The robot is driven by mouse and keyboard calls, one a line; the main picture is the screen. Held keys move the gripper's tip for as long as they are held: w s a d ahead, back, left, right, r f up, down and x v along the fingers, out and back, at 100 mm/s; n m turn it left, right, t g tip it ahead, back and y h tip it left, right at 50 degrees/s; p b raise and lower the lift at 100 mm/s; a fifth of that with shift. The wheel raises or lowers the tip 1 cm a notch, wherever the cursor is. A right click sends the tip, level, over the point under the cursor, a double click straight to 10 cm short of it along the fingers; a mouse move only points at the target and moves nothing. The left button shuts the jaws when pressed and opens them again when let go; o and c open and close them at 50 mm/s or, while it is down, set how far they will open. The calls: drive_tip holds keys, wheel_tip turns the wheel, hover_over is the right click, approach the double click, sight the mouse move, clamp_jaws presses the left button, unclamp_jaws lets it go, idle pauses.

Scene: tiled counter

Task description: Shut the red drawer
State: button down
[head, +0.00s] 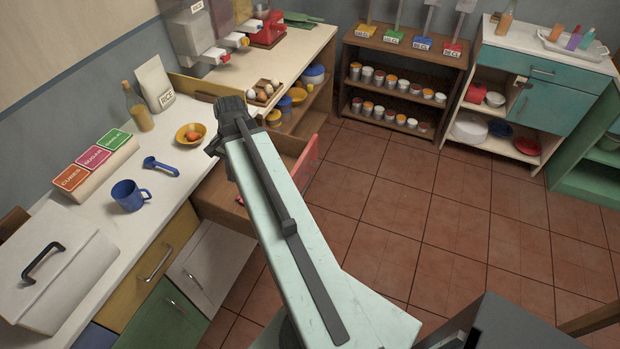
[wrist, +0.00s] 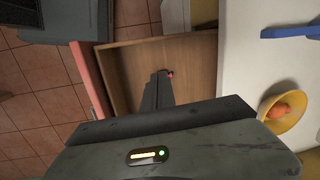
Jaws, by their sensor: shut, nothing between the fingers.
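The red drawer stands open; its red front panel (head: 307,162) juts out over the floor in the head view, partly behind my arm. In the wrist view the red front (wrist: 90,80) is at the left and the bare wooden inside (wrist: 135,70) lies under my gripper. My gripper (wrist: 165,74) is shut and empty, over the open drawer, between its front and the counter. A small red thing shows by the fingertips; I cannot tell whether they touch it. In the head view my arm hides the fingertips.
The white counter (head: 165,180) holds a blue mug (head: 130,196), a blue scoop (head: 160,166) and a yellow bowl (head: 190,134) near the drawer. The tiled floor (head: 450,200) to the right is clear.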

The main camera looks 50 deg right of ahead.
drive_tip(key=s+d+f+m+t+b, duration=0.1)
drive_tip(key=s+d+f+m+b, duration=0.1)
drive_tip(key=s+d+m, duration=0.55)
drive_tip(key=s+d+f+m+t+b, duration=0.15)
drive_tip(key=s+d+m, duration=0.35)
drive_tip(key=d, duration=0.6)
drive_tip(key=s+d+f+m+t+b, duration=0.1)
drive_tip(key=s+d+f+m+b, duration=0.1)
drive_tip(key=s+d+m, duration=0.6)
drive_tip(key=w+f+n+b, duration=0.1)
drive_tip(key=w+f+b, duration=0.8)
drive_tip(key=shift+w+a, duration=0.3)
drive_tip(key=shift+f+g, duration=0.1)
drive_tip(key=shift+g, duration=0.15)
